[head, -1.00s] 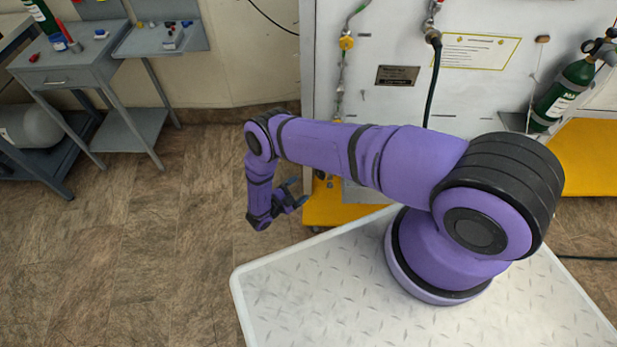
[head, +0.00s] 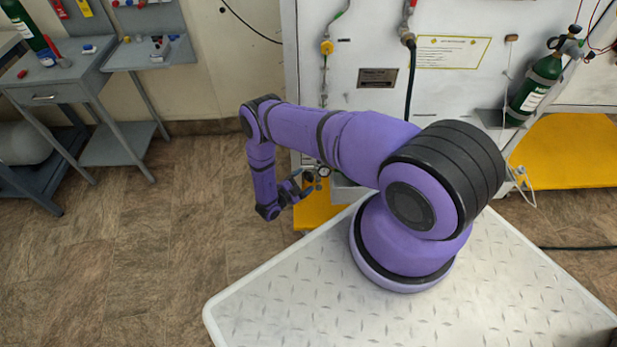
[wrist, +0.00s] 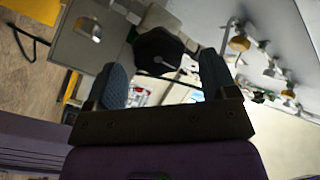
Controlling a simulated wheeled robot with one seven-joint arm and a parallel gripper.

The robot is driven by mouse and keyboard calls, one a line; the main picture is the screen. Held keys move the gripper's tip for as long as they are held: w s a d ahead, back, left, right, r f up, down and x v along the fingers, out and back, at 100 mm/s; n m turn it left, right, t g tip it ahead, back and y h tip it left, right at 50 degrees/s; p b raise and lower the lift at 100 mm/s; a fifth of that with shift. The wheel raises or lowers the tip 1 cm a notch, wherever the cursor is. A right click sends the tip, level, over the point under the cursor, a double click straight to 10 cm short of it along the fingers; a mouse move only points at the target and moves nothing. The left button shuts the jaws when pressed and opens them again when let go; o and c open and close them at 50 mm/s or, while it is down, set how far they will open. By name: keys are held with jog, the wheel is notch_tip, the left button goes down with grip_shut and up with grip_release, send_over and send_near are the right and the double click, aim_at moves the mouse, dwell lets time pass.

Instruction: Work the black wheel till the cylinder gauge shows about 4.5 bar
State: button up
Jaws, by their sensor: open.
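My gripper (head: 305,186) is open beside the lower front of the white panel. In the wrist view its two fingers (wrist: 164,80) stand apart. A dark rounded thing (wrist: 157,48), which looks like the black wheel, shows beyond and between them. I cannot tell whether the fingers touch it. In the head view a small round gauge (head: 323,171) with a pale face shows just right of the gripper. Its reading is too small to make out, and I cannot tell if it is the cylinder gauge. My arm hides part of the panel.
The white panel (head: 450,95) carries a yellow fitting (head: 327,47) and a black hose (head: 411,85). A green cylinder (head: 535,88) stands at the right above a yellow base (head: 570,150). A grey workbench (head: 60,75) is at the left. The brown floor (head: 150,250) between is clear.

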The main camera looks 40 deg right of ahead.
aim_at(307, 177)
jog(key=shift+w+d, duration=0.15)
jog(key=shift+d, duration=1.4)
jog(key=c, duration=0.9)
jog(key=shift+w+n, duration=0.1)
jog(key=shift+n, duration=2.9)
jog(key=o, duration=0.9)
